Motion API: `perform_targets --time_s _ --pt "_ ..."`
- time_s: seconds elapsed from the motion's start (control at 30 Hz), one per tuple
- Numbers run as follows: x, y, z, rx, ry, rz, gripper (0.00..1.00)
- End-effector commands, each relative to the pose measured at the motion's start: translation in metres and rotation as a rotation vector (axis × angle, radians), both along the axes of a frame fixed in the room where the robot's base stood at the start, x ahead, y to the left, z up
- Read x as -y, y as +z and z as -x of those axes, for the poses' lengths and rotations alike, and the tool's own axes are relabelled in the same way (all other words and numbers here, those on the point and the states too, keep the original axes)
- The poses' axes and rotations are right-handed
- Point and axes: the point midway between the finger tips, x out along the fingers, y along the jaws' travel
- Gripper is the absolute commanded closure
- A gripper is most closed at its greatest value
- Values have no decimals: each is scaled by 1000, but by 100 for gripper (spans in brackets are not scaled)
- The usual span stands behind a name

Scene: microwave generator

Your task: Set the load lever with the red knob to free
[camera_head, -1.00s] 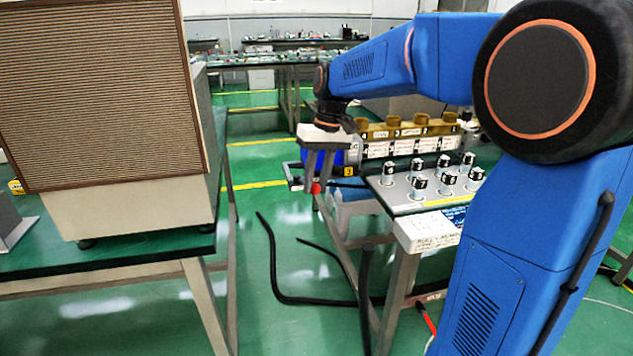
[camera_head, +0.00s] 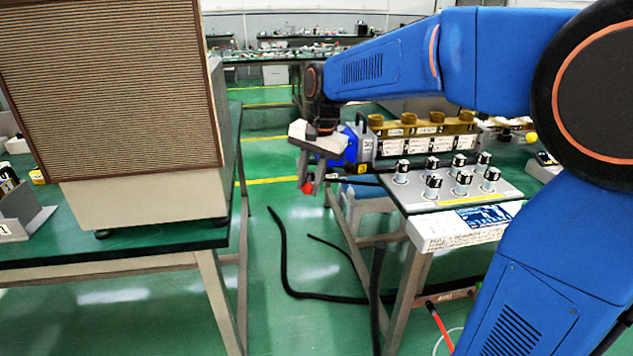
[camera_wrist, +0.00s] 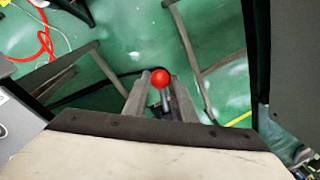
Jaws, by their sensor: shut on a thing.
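The red knob (camera_head: 308,187) is at the tips of my gripper (camera_head: 311,182), beside the left edge of the panel table. In the wrist view the round red knob (camera_wrist: 160,78) sits between the two grey fingers of my gripper (camera_wrist: 162,92), and a short dark and metal shaft runs back from it. My gripper is shut on the lever at its knob and is tilted. The lever's pivot and any position marks on it are hidden. A blue machine (camera_head: 351,150) stands just behind my gripper.
A panel with several black-topped knobs (camera_head: 434,185) lies right of my gripper, with brown-capped units (camera_head: 425,130) behind it. A large louvred box (camera_head: 115,90) stands on the left table. Black hoses (camera_head: 283,260) lie on the green floor between.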

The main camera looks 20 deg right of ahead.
Motion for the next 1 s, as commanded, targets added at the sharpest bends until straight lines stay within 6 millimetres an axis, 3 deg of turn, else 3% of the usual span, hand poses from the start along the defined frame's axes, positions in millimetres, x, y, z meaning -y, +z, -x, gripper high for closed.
perform_targets --time_s 0.4,1.0 --pt "-15 1 -7 2 -217 0 100" --pt "-18 1 -9 3 -260 -1 100"
